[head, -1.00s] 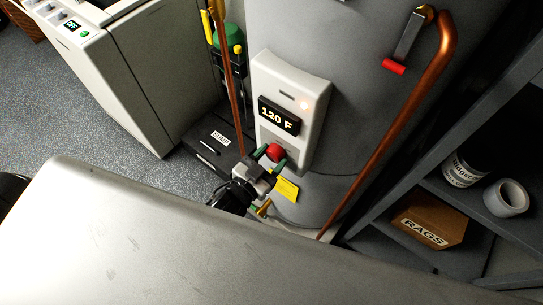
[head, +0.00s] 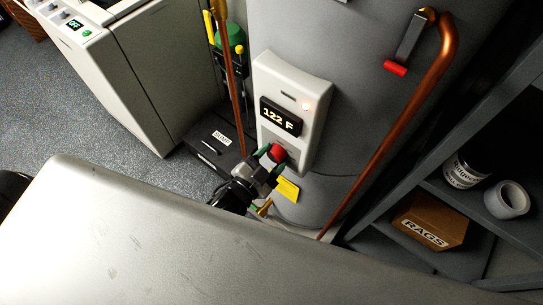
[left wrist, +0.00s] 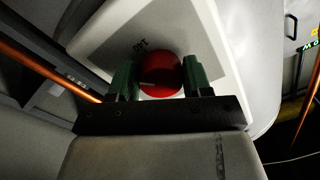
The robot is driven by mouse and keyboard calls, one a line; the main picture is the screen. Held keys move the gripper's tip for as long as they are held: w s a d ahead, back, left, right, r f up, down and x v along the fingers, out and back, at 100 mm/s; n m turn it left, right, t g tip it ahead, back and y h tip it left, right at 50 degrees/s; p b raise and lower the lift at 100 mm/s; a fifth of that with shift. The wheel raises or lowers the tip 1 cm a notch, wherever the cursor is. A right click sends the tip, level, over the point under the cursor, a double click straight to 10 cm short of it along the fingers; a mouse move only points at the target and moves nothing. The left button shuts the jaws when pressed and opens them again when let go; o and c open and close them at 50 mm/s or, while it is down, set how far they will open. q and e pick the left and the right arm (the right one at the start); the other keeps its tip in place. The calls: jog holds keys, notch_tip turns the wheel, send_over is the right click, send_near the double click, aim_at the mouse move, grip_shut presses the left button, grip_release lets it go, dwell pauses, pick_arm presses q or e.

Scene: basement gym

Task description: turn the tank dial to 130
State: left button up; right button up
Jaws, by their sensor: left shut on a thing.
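The grey tank (head: 350,90) stands upright at the centre of the head view. A white control panel (head: 318,85) is on its front, with a dark display (head: 281,117) that reads 122 F. Below the display is the red dial (head: 277,152). My left gripper (head: 273,161) is shut on the dial, its green fingers on either side of it. In the left wrist view the red dial (left wrist: 160,75) sits between the two green fingers of the left gripper (left wrist: 160,84). My right gripper is not in view.
A copper pipe (head: 388,135) runs down the tank's right side, near a red-handled lever (head: 395,67). Dark shelves at right hold a RAGS box (head: 428,222), a can (head: 462,172) and a tape roll (head: 508,200). A black sump box (head: 213,140) sits left of the tank.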

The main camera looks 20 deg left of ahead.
pick_arm(q)
jog(key=o, duration=0.9)
jog(key=b+v, duration=0.3)
jog(key=v, duration=0.7)
jog(key=shift+s+a, duration=0.15)
jog(key=shift+s, duration=0.25)
